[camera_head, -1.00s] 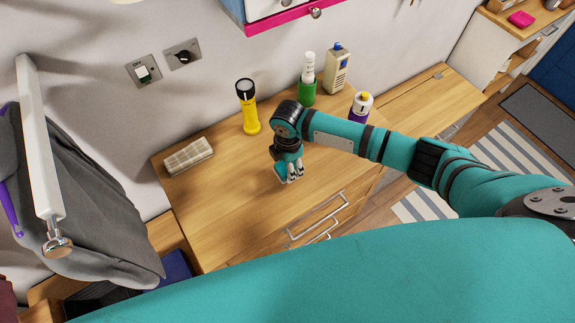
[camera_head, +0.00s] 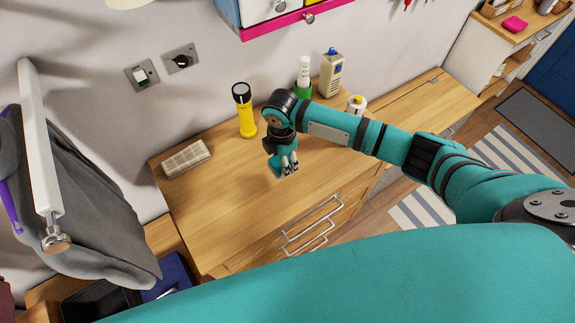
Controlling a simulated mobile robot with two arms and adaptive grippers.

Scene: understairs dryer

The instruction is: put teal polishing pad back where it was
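My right gripper (camera_head: 286,170) comes in from the right and points down over the wooden desk top (camera_head: 225,205), in front of the yellow torch. Its fingers look close together, but at this size I cannot tell whether they are open or shut. A small teal patch shows at the fingers; I cannot tell whether it is the teal polishing pad or part of the gripper. No teal pad can be made out elsewhere. My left gripper is not in view.
A yellow torch (camera_head: 246,117), a green-and-white bottle (camera_head: 304,78), a pale box-shaped container (camera_head: 331,73) and a white bottle with yellow cap (camera_head: 356,104) stand at the back. A beige block (camera_head: 187,158) lies left. A pink-edged cabinet (camera_head: 285,22) hangs above. The desk's front left is clear.

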